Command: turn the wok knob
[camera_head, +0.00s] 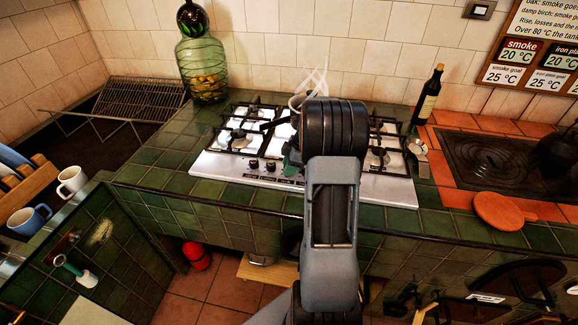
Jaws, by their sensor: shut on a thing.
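The white gas hob (225,165) is set in the green tiled counter. Dark knobs (253,163) show along its front edge, left of my arm. I cannot read which one is the wok knob, and my arm hides part of the row. A steaming pan or pot (298,101) shows partly behind my wrist, on the hob. My gripper (291,158) is mostly hidden by my wrist; a small greenish-grey part of it shows at the hob's front edge, by the knobs. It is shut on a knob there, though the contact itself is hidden.
A green glass jar (203,70) and a wire rack (135,100) stand left of the hob. A dark bottle (428,95) stands right of it. A round wooden board (498,211) lies by the dark hotplate (490,160). Mugs (72,179) sit at far left.

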